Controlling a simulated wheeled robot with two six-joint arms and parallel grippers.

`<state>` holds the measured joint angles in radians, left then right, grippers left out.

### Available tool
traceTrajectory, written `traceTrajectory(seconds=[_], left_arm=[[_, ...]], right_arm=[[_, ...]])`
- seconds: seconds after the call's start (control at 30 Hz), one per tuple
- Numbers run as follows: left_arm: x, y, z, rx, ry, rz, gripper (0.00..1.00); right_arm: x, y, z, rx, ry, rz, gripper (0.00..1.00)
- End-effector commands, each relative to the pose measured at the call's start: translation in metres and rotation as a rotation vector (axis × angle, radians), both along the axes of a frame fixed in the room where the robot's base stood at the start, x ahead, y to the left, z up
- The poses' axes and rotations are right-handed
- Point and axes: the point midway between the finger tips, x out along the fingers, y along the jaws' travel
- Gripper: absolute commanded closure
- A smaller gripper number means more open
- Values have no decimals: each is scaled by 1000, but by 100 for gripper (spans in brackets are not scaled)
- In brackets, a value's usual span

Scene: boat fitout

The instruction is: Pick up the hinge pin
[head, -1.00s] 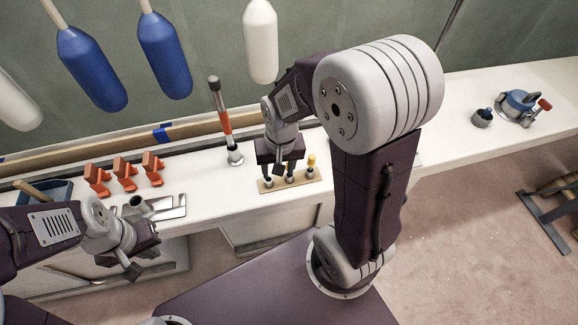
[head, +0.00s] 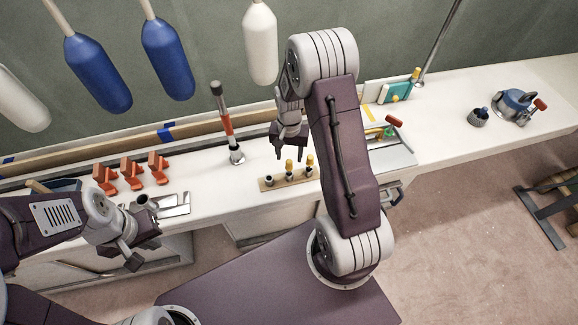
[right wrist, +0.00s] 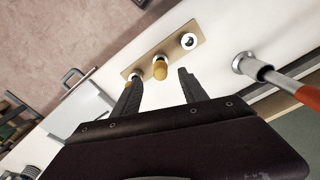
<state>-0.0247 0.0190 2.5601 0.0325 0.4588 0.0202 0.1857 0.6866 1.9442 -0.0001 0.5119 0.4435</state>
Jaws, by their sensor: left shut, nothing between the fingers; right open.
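A small wooden rack (head: 279,184) lies on the white bench. Two yellow-topped pins stand upright in its holders, one in the middle (head: 289,166) and one at the right (head: 309,162); which is the hinge pin I cannot tell. The left holder (head: 269,180) shows no yellow top. My right gripper (head: 290,152) is open and empty, above and behind the rack. In the right wrist view the middle pin (right wrist: 160,69) shows between its fingers (right wrist: 158,84), and the other pin is partly hidden by a finger. My left gripper (head: 135,260) is shut and empty at the bench's front left.
An orange-handled tool (head: 228,125) stands upright in a holder left of the rack. Several orange clamps (head: 131,173) stand further left. A tray (head: 400,157) with tools lies to the right, partly behind my right arm. Blue and white fenders (head: 168,58) hang above.

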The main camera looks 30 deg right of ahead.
Motion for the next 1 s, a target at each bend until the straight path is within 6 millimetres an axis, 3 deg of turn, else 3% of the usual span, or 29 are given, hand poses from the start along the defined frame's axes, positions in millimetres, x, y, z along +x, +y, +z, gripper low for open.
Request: traceTrajectory(seconds=[0.3, 0.57, 0.77, 1.0], left_arm=[[0, 0, 4, 0, 0, 0, 100], [0, 0, 4, 0, 0, 0, 100], [0, 0, 4, 0, 0, 0, 100], [0, 0, 4, 0, 0, 0, 100]], right_arm=[[-1, 1, -46, 0, 2, 1, 49], [0, 1, -52, 0, -2, 1, 49], [0, 1, -51, 0, -1, 1, 99], [0, 1, -51, 0, -2, 1, 100]])
